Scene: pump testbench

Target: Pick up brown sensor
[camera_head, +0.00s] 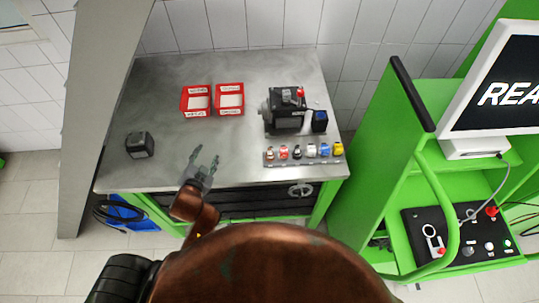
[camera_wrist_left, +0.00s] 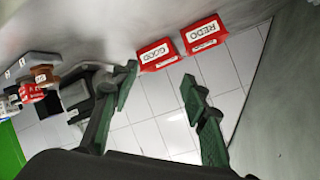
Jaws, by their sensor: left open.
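A row of small coloured sensors stands in a grey rack (camera_head: 300,161) at the front right of the metal table. The brown sensor appears to be the left-end one (camera_head: 270,154); it is small there. In the left wrist view, a brown sensor (camera_wrist_left: 42,74) shows at the left, beside a red one (camera_wrist_left: 32,92). My left gripper (camera_head: 206,156) is open and empty above the table's front edge, left of the rack and apart from it. Its spread fingers also show in the left wrist view (camera_wrist_left: 160,77). My right gripper is not in view.
Two red bins (camera_head: 197,113) (camera_head: 230,112) stand at the table's back middle. A black pump (camera_head: 287,120) with a blue-topped dark block (camera_head: 320,122) stands behind the rack. A dark cube-like block (camera_head: 139,145) sits at the left.

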